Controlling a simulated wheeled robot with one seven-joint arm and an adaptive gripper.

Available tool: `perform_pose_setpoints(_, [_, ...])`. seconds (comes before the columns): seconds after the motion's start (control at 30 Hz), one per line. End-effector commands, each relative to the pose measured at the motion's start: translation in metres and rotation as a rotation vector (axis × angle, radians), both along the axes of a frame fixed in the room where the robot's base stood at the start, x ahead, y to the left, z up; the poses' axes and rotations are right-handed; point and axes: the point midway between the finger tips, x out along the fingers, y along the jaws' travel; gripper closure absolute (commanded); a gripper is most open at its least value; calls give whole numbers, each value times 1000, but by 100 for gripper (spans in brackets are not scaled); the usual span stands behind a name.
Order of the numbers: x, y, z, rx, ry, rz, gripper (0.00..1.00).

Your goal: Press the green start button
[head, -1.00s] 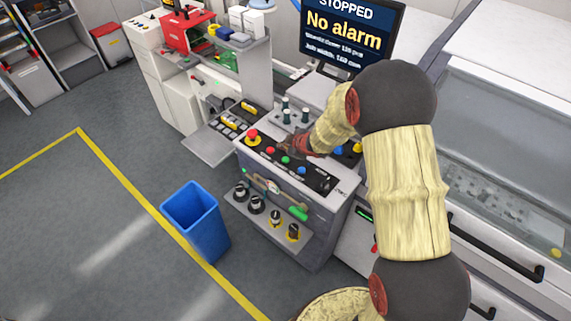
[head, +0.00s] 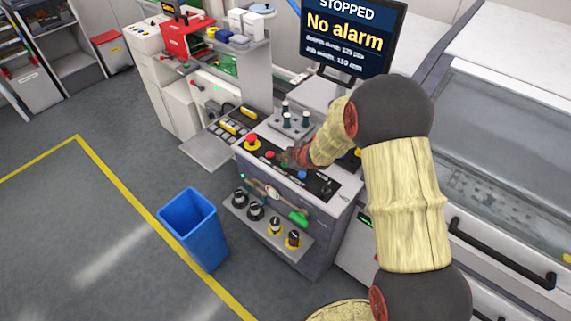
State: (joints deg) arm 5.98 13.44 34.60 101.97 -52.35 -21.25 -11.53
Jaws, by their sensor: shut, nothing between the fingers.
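The control panel (head: 326,186) is the sloped black strip on the front of a grey cabinet. On it are a red emergency knob (head: 251,141) on a yellow base, a small red button (head: 269,155) and a blue button (head: 302,175). My gripper (head: 285,158) is shut and empty, with its tips low over the panel between the red and blue buttons. It hides the green start button. I cannot tell whether the tips touch it. The monitor (head: 345,35) reads "STOPPED" and "No alarm".
Dark knobs (head: 256,210) stand on a lower shelf, below a green-ended handle (head: 298,217). Small upright levers (head: 293,116) rise behind the panel. A blue bin (head: 192,235) stands on the floor at left. A machine with a clear cover (head: 500,150) is at right.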

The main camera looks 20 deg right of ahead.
Motion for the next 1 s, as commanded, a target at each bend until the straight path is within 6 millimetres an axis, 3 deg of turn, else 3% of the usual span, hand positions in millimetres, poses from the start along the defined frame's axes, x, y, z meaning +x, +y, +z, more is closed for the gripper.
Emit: perform_pose_setpoints(1.0, [0, 0, -7, 1, 0, -1, 100])
